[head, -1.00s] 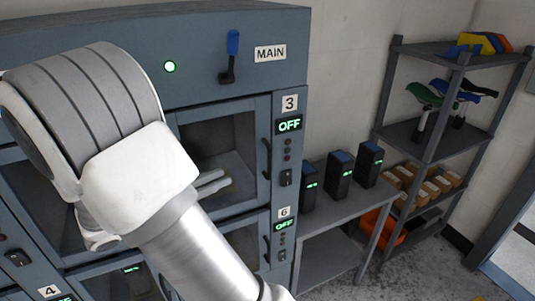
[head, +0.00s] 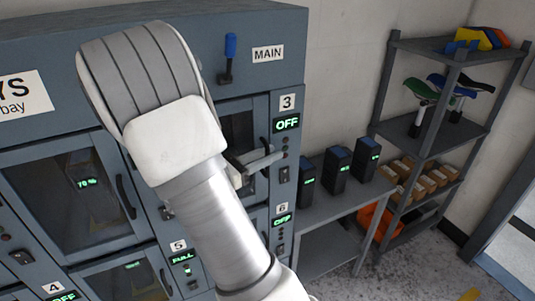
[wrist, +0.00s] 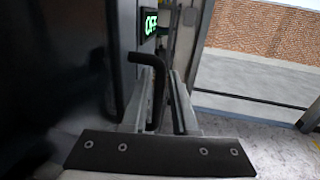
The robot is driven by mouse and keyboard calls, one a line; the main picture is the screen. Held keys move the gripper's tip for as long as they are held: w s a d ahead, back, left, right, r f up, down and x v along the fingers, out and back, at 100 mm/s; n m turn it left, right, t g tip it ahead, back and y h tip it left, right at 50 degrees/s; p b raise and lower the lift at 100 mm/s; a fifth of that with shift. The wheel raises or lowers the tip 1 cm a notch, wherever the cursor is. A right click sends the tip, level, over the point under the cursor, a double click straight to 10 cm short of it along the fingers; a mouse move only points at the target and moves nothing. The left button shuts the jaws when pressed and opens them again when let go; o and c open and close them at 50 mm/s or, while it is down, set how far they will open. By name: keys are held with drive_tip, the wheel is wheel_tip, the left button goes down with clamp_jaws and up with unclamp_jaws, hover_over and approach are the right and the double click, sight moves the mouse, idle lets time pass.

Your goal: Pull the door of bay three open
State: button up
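The door of bay three (head: 238,126) has a dark window and a grey frame, and it looks shut. Its black handle (head: 264,146) is near the right edge, left of the sign "3" (head: 287,102) and a green "OFF" display (head: 286,123). My gripper (head: 270,160) is at this handle, and my arm hides the door's left part. In the wrist view the bent black handle (wrist: 158,85) stands between the two fingers of my gripper (wrist: 164,85). The fingers are apart, with a narrow gap showing at the handle's right.
The main switch with a blue grip (head: 231,48) is above on the cabinet. Bay six's display (head: 282,220) is below. A low table (head: 330,208) with several dark battery packs stands right of the cabinet, then a shelf rack (head: 436,128). Floor shows at the lower right.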

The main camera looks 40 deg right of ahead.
clamp_jaws()
idle(1.4)
